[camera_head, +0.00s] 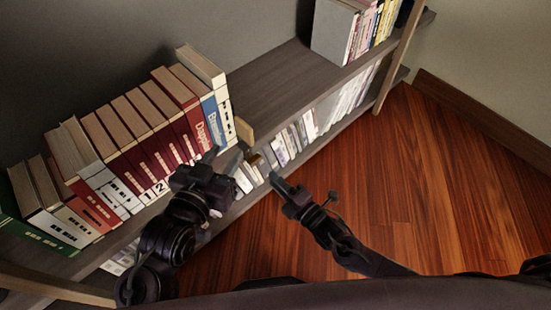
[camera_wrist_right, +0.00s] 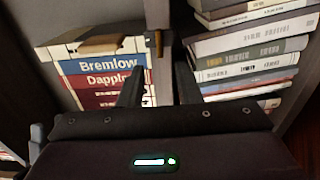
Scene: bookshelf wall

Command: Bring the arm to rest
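My left gripper (camera_head: 225,160) is in front of the row of books in the head view, near its right end. Its fingers look apart, with nothing visible between them. My right gripper (camera_head: 276,181) is to the right of it, in front of the lower shelf. In the right wrist view its two fingers (camera_wrist_right: 157,88) stand apart with no object between them. Beyond them that view shows the shelf board's edge, with books on both sides.
Upright books (camera_head: 150,135) fill the upper shelf's left part, ending at a wooden block (camera_head: 245,132). More books (camera_head: 290,142) stand on the lower shelf. The wooden floor (camera_head: 430,190) at right is clear.

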